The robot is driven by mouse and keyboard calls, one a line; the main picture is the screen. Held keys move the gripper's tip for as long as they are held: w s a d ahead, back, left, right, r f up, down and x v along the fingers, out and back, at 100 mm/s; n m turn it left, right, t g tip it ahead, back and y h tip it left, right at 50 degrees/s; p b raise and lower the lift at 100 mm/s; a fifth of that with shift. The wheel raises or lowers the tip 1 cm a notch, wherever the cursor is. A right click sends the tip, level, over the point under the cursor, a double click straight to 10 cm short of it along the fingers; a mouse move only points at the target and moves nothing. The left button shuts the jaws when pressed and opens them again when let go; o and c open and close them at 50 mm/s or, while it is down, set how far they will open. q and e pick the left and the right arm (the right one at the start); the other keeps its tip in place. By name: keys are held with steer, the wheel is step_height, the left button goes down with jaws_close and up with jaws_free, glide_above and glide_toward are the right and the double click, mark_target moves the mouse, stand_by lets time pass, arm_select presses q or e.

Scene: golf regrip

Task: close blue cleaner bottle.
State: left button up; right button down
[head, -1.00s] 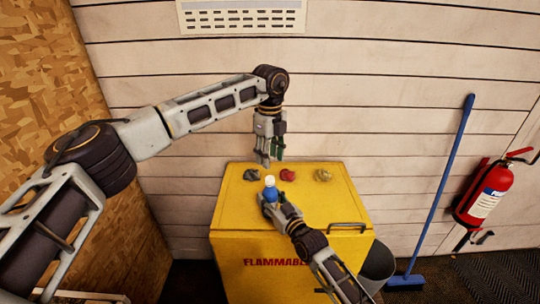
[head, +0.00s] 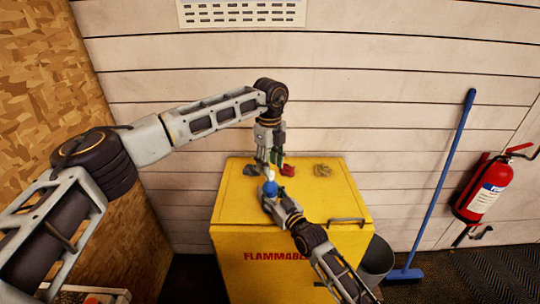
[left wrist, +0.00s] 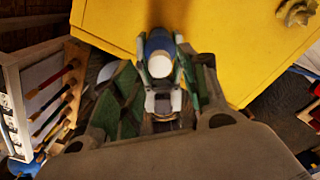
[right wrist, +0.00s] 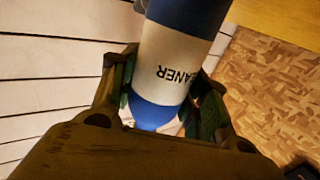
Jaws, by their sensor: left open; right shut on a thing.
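The blue cleaner bottle (head: 270,188) stands about upright, held by my right gripper (head: 272,203) above the yellow cabinet. In the right wrist view its white label (right wrist: 168,62) reads upside down between the fingers. My left gripper (head: 267,166) is open and points down just above the bottle's top. In the left wrist view the bottle's round white top (left wrist: 160,66) is below, near the left fingers, and the blue body (left wrist: 158,44) shows beside it. I cannot tell whether the left fingers touch the white top, or whether it is a separate cap.
The yellow flammables cabinet (head: 228,213) has a red crumpled rag (head: 288,170) and a tan one (head: 322,170) on top. A grey bin (head: 377,259), a blue broom (head: 442,180) and a red extinguisher (head: 484,190) are to the right.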

arm_select(q)
steer(key=shift+f, duration=1.6)
jaws_close()
